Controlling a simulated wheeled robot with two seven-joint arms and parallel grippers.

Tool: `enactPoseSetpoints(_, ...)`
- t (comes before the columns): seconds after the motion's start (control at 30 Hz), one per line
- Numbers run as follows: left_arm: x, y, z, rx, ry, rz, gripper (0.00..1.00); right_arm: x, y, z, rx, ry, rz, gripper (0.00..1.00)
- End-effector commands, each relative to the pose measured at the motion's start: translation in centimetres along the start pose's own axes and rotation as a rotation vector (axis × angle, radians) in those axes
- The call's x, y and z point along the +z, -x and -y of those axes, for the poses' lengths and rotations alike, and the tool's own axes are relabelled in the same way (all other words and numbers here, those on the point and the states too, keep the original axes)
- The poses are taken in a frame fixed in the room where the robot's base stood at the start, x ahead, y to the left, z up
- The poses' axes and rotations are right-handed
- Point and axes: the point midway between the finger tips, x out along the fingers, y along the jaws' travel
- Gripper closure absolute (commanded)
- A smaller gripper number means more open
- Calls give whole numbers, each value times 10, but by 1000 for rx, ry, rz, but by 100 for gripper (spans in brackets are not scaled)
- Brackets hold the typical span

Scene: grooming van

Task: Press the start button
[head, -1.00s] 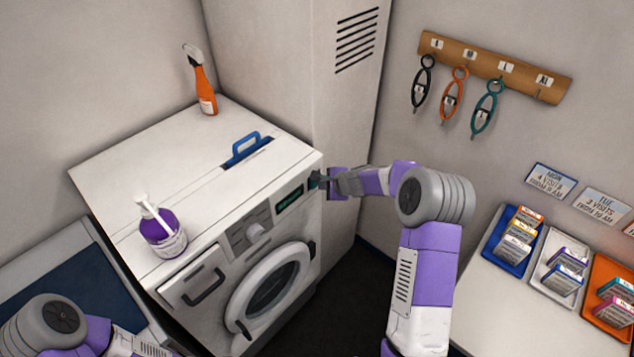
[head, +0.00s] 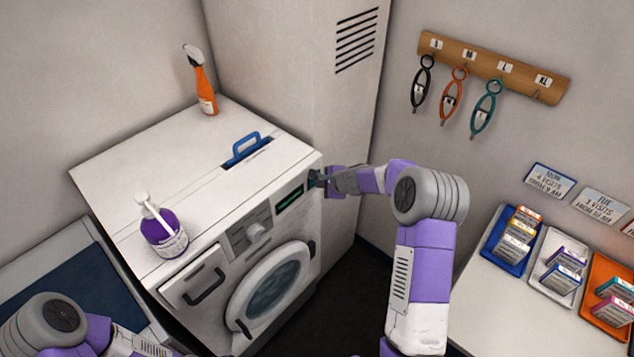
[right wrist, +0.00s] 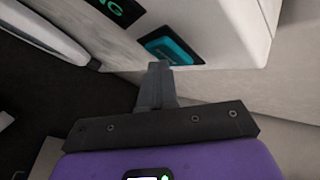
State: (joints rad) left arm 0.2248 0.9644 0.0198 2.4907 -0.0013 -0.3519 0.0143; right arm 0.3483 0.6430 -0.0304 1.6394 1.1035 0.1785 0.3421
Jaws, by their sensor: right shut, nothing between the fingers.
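The washing machine (head: 180,285) has a dark display (head: 290,200) at the right end of its front panel. The right wrist view shows part of that display (right wrist: 118,8) with the green letters "NG". Beside it is a teal lit button (right wrist: 172,50) in a dark surround. My right gripper (head: 315,181) is shut and empty at the panel's right end. In the right wrist view its fingertips (right wrist: 160,66) overlap the button's lower edge; I cannot tell whether they touch it. My left arm shows at the lower left, its gripper out of view.
A purple pump bottle (head: 163,232), an orange spray bottle (head: 203,90) and a blue handle (head: 245,148) are on the machine's top. A tall cabinet (head: 290,60) adjoins it behind. A counter with blue (head: 493,258), white and orange trays stands at the right.

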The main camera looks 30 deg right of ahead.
Motion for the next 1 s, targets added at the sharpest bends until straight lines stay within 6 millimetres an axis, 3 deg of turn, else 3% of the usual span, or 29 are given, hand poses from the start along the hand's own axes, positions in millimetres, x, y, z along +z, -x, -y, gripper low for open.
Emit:
enactPoseSetpoints(0.4, -1, -14, 5, 0, 0, 0, 19, -8, 11, -9, -1, 0, 2, 100)
enactPoseSetpoints(0.77, -1, -14, 5, 0, 0, 0, 19, -9, 14, -10, 0, 0, 1, 100)
enactPoseSetpoints(1.0, -1, -29, 11, 0, 0, 0, 19, -21, 26, -21, -2, -1, -1, 100)
